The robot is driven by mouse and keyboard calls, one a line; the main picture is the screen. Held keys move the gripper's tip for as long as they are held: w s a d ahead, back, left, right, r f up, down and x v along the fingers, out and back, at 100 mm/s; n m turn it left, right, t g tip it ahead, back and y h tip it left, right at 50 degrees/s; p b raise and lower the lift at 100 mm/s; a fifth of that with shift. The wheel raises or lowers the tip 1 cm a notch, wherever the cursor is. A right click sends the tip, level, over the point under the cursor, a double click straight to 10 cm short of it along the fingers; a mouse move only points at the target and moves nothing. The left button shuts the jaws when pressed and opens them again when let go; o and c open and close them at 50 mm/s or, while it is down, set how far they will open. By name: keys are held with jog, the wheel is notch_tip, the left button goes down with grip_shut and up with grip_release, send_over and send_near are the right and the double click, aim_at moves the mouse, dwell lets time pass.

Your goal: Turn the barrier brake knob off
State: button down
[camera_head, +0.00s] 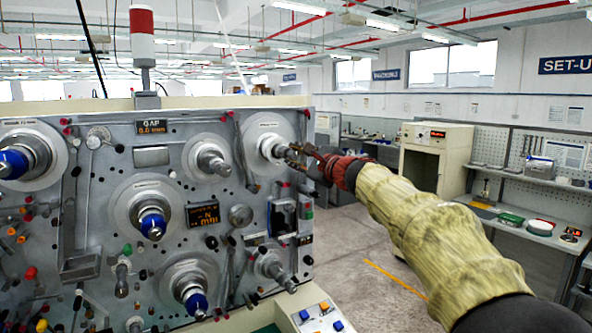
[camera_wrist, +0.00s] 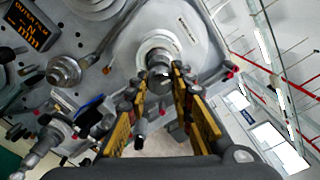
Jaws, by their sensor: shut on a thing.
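The knob (camera_head: 273,148) sits at the centre of a pale round disc at the upper right of the grey machine panel. A small label on the disc is too small to read. In the wrist view the metal knob (camera_wrist: 158,58) stands out from the disc. My gripper (camera_head: 293,156) reaches the knob from the right. In the wrist view its two yellow-and-black fingers (camera_wrist: 160,80) lie on either side of the knob, shut on its end. The fingertips hide part of the knob, so its turn position cannot be told.
Other spindles crowd the panel, including one with a blue hub (camera_head: 152,224) and a bare metal one (camera_head: 210,158). A lever bar (camera_head: 243,145) runs close to the left of the disc. Open floor (camera_head: 350,240) lies right of the machine.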

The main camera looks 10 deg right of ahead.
jog(key=shift+f+n+b, duration=0.1)
jog(key=shift+n+b, duration=0.7)
jog(key=c, duration=1.7)
grip_release()
jog(key=shift+o, duration=0.8)
jog(key=v, duration=1.2)
jog(key=shift+n, duration=0.4)
